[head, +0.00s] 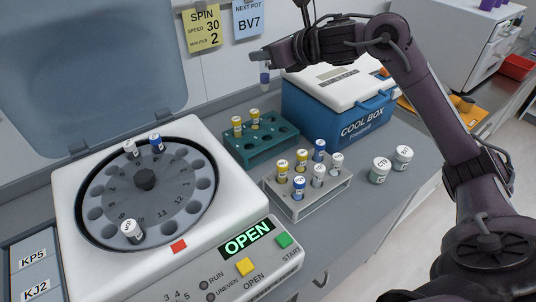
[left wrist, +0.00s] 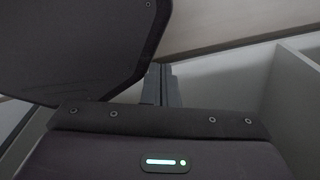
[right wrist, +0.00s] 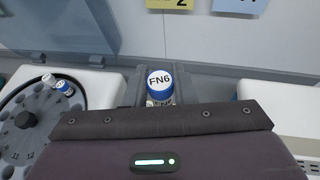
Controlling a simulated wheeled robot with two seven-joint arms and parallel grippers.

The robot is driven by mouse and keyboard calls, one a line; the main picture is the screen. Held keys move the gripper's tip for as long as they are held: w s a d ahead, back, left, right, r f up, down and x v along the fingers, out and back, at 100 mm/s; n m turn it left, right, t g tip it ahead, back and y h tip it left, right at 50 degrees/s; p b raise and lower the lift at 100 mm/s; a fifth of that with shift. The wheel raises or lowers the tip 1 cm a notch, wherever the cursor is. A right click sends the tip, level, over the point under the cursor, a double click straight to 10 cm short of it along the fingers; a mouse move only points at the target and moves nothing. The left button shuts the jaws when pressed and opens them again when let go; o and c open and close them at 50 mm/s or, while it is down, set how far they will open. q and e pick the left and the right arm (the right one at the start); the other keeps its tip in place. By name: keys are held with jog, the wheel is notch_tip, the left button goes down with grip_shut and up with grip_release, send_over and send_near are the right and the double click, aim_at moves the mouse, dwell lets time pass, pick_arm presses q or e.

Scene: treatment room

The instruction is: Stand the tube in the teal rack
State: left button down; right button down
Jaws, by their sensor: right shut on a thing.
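My right gripper (head: 263,62) is shut on a tube with a blue cap (right wrist: 159,80) marked FN6. In the head view the tube (head: 264,78) hangs roughly upright in the air, above and behind the teal rack (head: 246,158). The teal rack stands on the counter between the centrifuge and the cool box. Two yellow-capped tubes (head: 237,124) (head: 255,117) stand in its back row, and several other holes are empty. My left gripper (left wrist: 161,84) shows only in the left wrist view, its fingers together with nothing between them.
A grey rack (head: 303,208) with several capped tubes stands in front of the teal rack. The open centrifuge (head: 75,190) is at left, holding three tubes. The blue cool box (head: 340,128) stands right of the teal rack. Two white-lidded pots (head: 379,172) (head: 402,157) stand at right.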

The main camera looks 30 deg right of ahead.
jog(key=shift+d+f, duration=0.15)
jog(key=shift+d, duration=0.1)
notch_tip(320, 180, down, 19)
jog(key=shift+f+p, duration=0.2)
jog(key=shift+p, duration=0.4)
pick_arm(q)
jog(key=shift+w+a+r, duration=0.1)
jog(key=shift+w+r, duration=0.3)
pick_arm(e)
jog(key=shift+f, duration=0.15)
jog(key=c, duration=1.2)
grip_release()
pick_arm(q)
jog(key=shift+f, duration=0.15)
